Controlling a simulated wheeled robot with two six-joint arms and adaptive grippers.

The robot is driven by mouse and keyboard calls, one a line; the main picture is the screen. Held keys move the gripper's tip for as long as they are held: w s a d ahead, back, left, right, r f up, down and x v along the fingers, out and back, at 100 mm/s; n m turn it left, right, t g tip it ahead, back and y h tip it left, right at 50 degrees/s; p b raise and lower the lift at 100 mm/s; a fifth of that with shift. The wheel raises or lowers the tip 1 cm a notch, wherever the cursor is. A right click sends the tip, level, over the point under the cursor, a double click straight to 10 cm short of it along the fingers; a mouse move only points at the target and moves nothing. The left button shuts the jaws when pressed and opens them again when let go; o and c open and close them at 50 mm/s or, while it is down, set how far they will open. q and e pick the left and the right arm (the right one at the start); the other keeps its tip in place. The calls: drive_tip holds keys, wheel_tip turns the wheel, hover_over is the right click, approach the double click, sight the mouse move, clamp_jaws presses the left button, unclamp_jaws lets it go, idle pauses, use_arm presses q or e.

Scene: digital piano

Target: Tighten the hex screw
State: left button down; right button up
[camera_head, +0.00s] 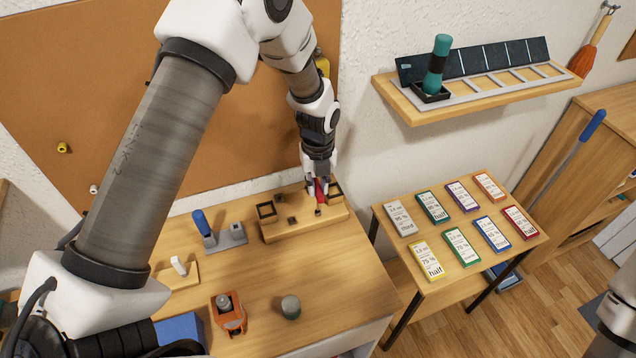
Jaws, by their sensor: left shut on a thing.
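My left gripper (318,184) reaches down over the wooden block (285,230) at the back of the workbench. It is shut on a red-handled tool (320,190), held roughly upright. The tool's lower end is near a small dark piece (318,212) on the block; I cannot tell whether they touch. I cannot make out the hex screw itself at this size. Square black holders stand on the block on both sides of the gripper. My right gripper is not in view.
A blue-handled tool (202,222) stands in a grey holder left of the block. An orange device (228,314) and a grey round piece (290,306) sit nearer the front. A side table (458,268) holds several labelled cards. A shelf (440,108) hangs above it.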

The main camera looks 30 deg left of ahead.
use_arm(q)
drive_tip(key=shift+r+m, duration=0.1)
drive_tip(key=shift+m, duration=1.9)
drive_tip(key=c, duration=1)
unclamp_jaws()
wheel_tip(320, 180, up, 5)
drive_tip(key=p, duration=0.4)
drive_tip(key=shift+p, duration=0.3)
drive_tip(key=shift+f, duration=0.2)
